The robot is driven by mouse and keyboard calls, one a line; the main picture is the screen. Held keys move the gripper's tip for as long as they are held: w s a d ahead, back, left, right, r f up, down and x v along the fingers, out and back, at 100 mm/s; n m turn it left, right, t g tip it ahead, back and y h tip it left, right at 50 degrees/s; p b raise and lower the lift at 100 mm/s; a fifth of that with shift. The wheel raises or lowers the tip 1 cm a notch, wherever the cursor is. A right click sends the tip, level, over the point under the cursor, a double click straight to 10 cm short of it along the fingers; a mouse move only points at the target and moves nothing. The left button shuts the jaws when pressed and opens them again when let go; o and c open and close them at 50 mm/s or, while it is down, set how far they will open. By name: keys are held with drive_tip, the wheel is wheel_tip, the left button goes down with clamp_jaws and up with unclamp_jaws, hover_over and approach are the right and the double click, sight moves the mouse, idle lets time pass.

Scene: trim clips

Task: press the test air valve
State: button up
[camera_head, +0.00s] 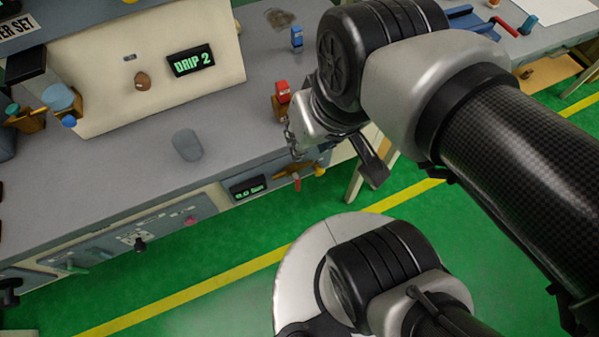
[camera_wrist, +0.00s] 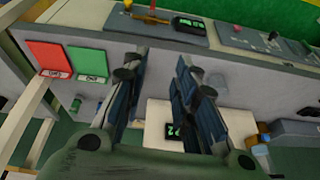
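In the wrist view the fitting (camera_wrist: 150,14) is at the top edge, beside the same display (camera_wrist: 189,25). My gripper (camera_wrist: 158,68) has its two dark fingers apart with nothing between them. The fitting lies beyond the fingertips and is not touched. In the head view my wrist hangs above the bench's front edge, near the fitting, and hides most of the gripper.
The grey bench top (camera_head: 150,170) carries a cream housing with a "DRIP 2" display (camera_head: 191,60), a grey cylinder (camera_head: 187,145) and a small red block (camera_head: 283,91). A red pad (camera_wrist: 50,58) and a green pad (camera_wrist: 88,65) show at left in the wrist view. Green floor lies in front.

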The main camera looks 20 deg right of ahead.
drive_tip(key=w+m, duration=0.1)
drive_tip(key=w+d+m+g+p, duration=0.1)
drive_tip(key=w+y+p, duration=0.1)
drive_tip(key=w, duration=0.1)
drive_tip(key=shift+d+f+m+g, duration=0.2)
drive_tip(key=shift+f+m+g, duration=0.15)
drive_tip(key=shift+m+g, duration=0.05)
drive_tip(key=c, duration=0.4)
drive_tip(key=w+d+f+m+y+p, duration=0.1)
drive_tip(key=w+d+f+m+g+p, duration=0.1)
drive_tip(key=w+m+p, duration=0.1)
drive_tip(key=shift+w+d+f+y, duration=0.2)
drive_tip(key=shift+d+f+y, duration=0.1)
drive_tip(key=shift+d+y, duration=0.1)
clamp_jaws()
drive_tip(key=d+f+m+t+y+p, duration=0.1)
drive_tip(key=d+f+m+y+p, duration=0.15)
drive_tip(key=d+f+m, duration=0.45)
drive_tip(key=d+f+m+t+y+p, duration=0.1)
drive_tip(key=d+f+m+y+p, duration=0.3)
drive_tip(key=f, duration=0.6)
drive_tip(key=s+f+m+h, duration=0.1)
drive_tip(key=s+f+m, duration=0.2)
drive_tip(key=f, duration=0.3)
drive_tip(key=s+f+m+t+h, duration=0.1)
drive_tip(key=s+f+m, duration=0.2)
drive_tip(key=f, duration=0.4)
drive_tip(key=shift+d+f+m+t, duration=0.15)
drive_tip(key=shift+m+t, duration=0.15)
drive_tip(key=shift+m, duration=0.4)
